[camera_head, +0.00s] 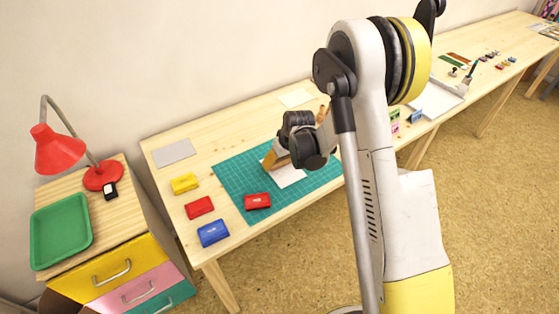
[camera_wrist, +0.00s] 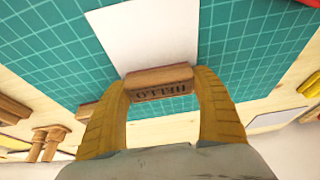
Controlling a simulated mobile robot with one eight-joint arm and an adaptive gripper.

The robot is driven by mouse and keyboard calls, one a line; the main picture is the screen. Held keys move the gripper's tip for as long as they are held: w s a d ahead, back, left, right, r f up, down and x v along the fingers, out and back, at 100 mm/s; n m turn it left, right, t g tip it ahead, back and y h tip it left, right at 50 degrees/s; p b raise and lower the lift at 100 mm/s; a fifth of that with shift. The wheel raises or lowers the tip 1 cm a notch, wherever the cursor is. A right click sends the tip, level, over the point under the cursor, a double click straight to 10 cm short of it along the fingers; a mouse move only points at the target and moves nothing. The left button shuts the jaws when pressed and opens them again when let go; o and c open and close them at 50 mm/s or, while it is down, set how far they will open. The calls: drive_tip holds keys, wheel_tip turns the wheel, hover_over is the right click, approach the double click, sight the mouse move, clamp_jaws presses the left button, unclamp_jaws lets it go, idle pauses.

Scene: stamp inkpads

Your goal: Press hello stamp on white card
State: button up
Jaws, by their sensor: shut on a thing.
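My gripper (camera_head: 271,160) is over the green cutting mat (camera_head: 232,176) on the long wooden table. In the wrist view its two yellow fingers (camera_wrist: 161,88) are shut on a wooden block stamp (camera_wrist: 160,73), one at each end. The stamp's side facing the camera carries the word HELLO, upside down in the picture. The white card (camera_head: 290,178) lies on the mat, partly hidden by my gripper in the head view. It also shows in the wrist view (camera_wrist: 155,35), just beyond the stamp. I cannot tell whether the stamp touches the card.
A red inkpad (camera_head: 257,201) sits on the mat's left part. Yellow (camera_head: 185,183), red (camera_head: 199,207) and blue (camera_head: 213,233) inkpads stand left of the mat. Wooden pieces (camera_wrist: 52,140) show at lower left in the wrist view. A drawer unit with a red lamp (camera_head: 60,150) stands left.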

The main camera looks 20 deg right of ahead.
drive_tip(key=shift+r, duration=0.15)
drive_tip(key=shift+r, duration=0.45)
idle(0.3)
drive_tip(key=shift+r+p, duration=1.9)
drive_tip(key=shift+r, duration=0.85)
